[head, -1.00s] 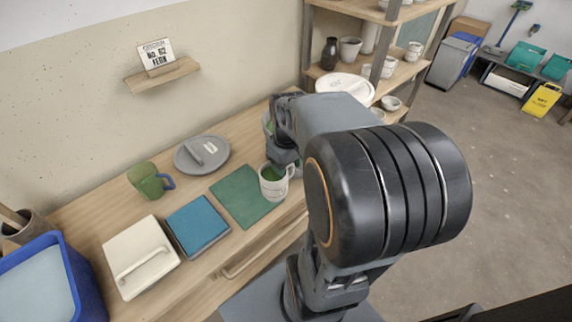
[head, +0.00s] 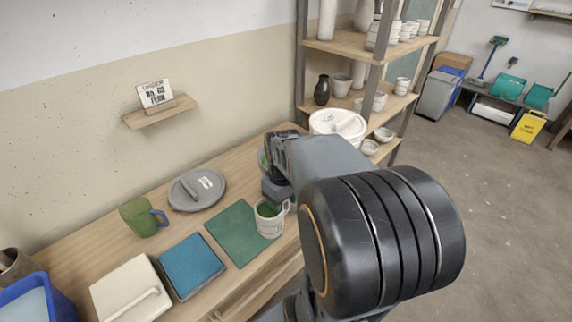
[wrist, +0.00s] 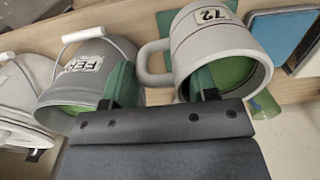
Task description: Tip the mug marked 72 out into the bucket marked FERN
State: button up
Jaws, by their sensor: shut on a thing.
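The pale mug marked 72 (wrist: 215,48) has green glaze in it. In the head view the mug (head: 269,223) looks near upright by the right edge of a green mat; I cannot tell if it touches the bench. My gripper (wrist: 160,88) is shut on the mug, on its handle side, and it also shows in the head view (head: 275,188). The grey bucket marked FERN (wrist: 92,68) stands beside the mug, to its left in the wrist view, with green inside and a white-gripped bail. In the head view my gripper mostly hides it.
A white lidded bucket (head: 338,123) stands beyond my arm. The green mat (head: 236,235) is bare. A wall shelf holds a FERN card (head: 155,93).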

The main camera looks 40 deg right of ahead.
jog(key=w+a+f+m, duration=0.2)
jog(key=w+a+f, duration=0.2)
jog(key=w, duration=0.5)
jog(key=w+a+f+m, duration=0.2)
jog(key=w+a+f, duration=0.3)
jog(key=w+a, duration=0.3)
jog(key=shift+w+m, duration=0.3)
jog(key=shift+w, duration=0.35)
jog(key=shift+s+f, duration=0.1)
jog(key=shift+s, duration=0.05)
